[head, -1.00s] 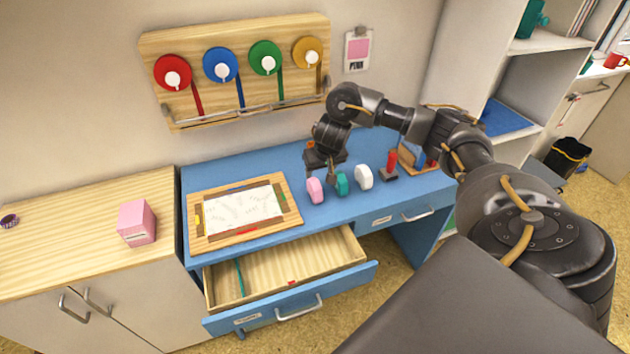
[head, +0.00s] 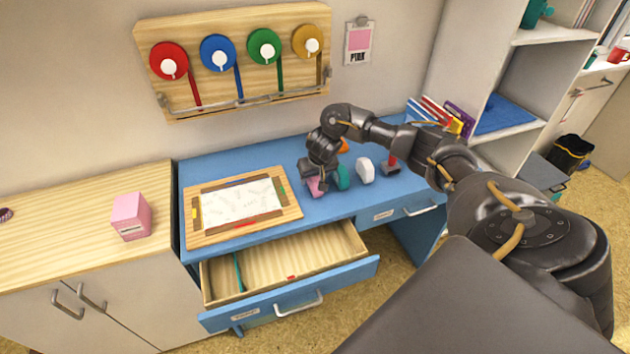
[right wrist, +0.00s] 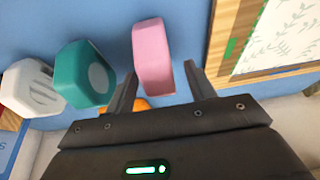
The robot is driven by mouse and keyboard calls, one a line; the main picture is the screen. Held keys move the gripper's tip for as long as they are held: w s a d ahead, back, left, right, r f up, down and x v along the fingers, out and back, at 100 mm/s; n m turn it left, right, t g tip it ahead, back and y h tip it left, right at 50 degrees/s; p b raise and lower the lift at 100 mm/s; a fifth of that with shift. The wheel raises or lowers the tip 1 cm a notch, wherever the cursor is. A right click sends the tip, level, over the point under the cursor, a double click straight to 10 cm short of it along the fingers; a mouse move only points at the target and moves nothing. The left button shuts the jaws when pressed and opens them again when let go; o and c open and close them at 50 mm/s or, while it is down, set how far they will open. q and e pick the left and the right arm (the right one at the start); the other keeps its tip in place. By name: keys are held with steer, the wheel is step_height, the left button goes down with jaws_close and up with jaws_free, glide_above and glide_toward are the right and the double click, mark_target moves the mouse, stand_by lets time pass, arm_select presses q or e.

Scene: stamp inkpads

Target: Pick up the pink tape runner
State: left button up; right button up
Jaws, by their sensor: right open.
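The pink tape runner (head: 316,187) stands on the blue desk, partly hidden by my right gripper in the head view. In the right wrist view the pink tape runner (right wrist: 152,55) lies between and just beyond the fingertips. My right gripper (right wrist: 158,85) is open, its two fingers on either side of the near end of the runner. In the head view the right gripper (head: 315,180) is low over the desk at the runner. My left gripper is not in view.
A teal runner (right wrist: 85,75) stands close beside the pink one, near one finger, with a white one (right wrist: 32,88) beyond it. A wooden framed board (head: 190,228) lies left on the desk. An open drawer (head: 345,283) juts out below.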

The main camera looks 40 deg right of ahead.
steer(key=shift+w+d+f, duration=0.1)
steer(key=shift+w+f, duration=0.1)
steer(key=shift+f, duration=0.3)
steer(key=c, duration=1.1)
steer(key=shift+r, duration=0.15)
